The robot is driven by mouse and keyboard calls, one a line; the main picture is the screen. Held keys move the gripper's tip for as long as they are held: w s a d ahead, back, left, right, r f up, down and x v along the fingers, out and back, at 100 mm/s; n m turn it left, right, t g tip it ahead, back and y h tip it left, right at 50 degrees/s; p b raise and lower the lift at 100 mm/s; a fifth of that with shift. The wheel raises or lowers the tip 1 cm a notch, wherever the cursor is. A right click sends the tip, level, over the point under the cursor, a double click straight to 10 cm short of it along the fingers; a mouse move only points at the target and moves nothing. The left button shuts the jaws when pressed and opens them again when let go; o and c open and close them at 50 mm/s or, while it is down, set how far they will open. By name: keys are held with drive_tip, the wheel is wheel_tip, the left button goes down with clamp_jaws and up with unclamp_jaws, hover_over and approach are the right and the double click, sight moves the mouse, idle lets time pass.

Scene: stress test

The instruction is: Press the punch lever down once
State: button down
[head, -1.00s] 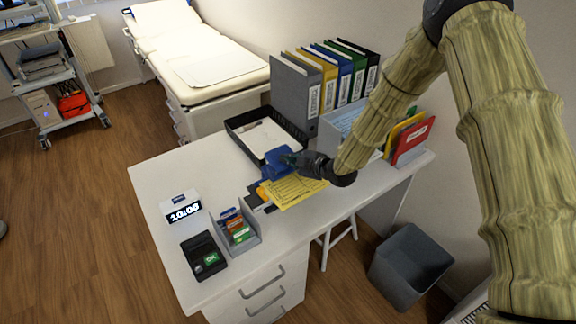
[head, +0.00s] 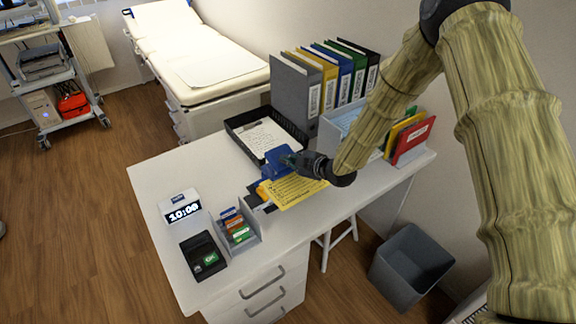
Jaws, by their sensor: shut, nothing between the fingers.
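The blue punch (head: 279,156) stands on the white desk (head: 170,172), with a yellow sheet (head: 300,190) at its front. Its lever is the blue upper part, partly hidden by my gripper. My gripper (head: 291,160) is shut and empty, with its fingertips at the right side of the blue lever. They look to be touching or very close to it; I cannot tell which.
A black tray (head: 236,122) with a clipboard lies behind the punch. Several binders (head: 293,95) and a file holder (head: 338,125) stand at the back right. A clock (head: 180,207), card holder (head: 240,228) and black terminal (head: 203,255) sit at the left front.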

drive_tip(key=shift+a+f+b, duration=0.1)
drive_tip(key=shift+f+b, duration=0.25)
idle(0.7)
drive_tip(key=shift+s+f+b, duration=0.2)
drive_tip(key=shift+f+b, duration=0.25)
drive_tip(key=shift+f, duration=0.05)
idle(0.6)
drive_tip(key=shift+w+a+f, duration=0.1)
drive_tip(key=shift+w+f, duration=0.05)
drive_tip(key=shift+r, duration=0.2)
drive_tip(key=shift+w+d+r+p, duration=0.15)
drive_tip(key=shift+d+r+p, duration=0.25)
drive_tip(key=shift+r, duration=0.6)
drive_tip(key=r, duration=0.1)
drive_tip(key=s+r+p, duration=0.1)
drive_tip(key=r, duration=0.1)
drive_tip(key=d+r+p, duration=0.1)
drive_tip(key=r, duration=0.1)
drive_tip(key=shift+s, duration=0.25)
